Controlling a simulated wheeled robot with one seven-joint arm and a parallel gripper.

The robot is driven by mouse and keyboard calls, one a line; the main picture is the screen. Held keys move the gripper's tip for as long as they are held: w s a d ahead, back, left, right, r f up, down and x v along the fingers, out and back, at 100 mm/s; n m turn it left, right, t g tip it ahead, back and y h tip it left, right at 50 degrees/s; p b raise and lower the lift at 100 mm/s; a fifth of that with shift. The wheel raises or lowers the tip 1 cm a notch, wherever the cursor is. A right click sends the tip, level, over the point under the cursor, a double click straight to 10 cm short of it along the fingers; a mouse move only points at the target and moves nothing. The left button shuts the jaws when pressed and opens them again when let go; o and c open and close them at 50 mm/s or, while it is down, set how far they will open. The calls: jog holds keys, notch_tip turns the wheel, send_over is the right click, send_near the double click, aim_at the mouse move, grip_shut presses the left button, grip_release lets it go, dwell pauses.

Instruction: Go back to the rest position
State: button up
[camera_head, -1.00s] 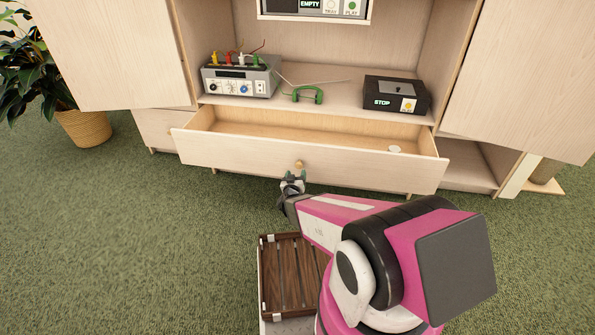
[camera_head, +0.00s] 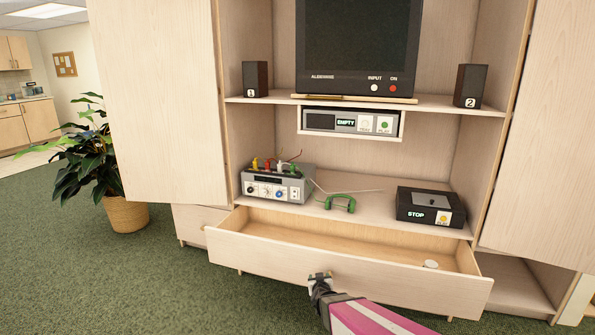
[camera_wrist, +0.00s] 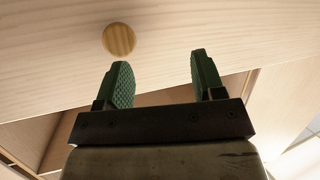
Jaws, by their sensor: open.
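My gripper (camera_head: 320,279) is in front of the open drawer (camera_head: 300,262) of the wooden cabinet, at the lower middle of the head view. In the wrist view my gripper (camera_wrist: 158,82) has its two green-padded fingers apart, with nothing between them. The round wooden drawer knob (camera_wrist: 119,39) shows beyond the fingertips, to the left and apart from them. In the head view the knob is hidden behind my gripper.
On the shelf above the drawer stand a grey device with coloured plugs (camera_head: 276,185), a green cable (camera_head: 340,202) and a black box reading STOP (camera_head: 430,207). The cabinet doors (camera_head: 150,100) stand open. A potted plant (camera_head: 127,214) is at left. Carpet (camera_head: 110,285) at front left is clear.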

jog(key=s+d+r+g, duration=0.5)
jog(key=s+g, duration=0.2)
jog(key=s, duration=0.1)
jog(key=s+d+r+m+g, duration=0.1)
jog(key=s+d+r+g, duration=0.3)
jog(key=s+g, duration=0.3)
jog(key=shift+s+d+r, duration=0.35)
jog(key=shift+s+r, duration=0.5)
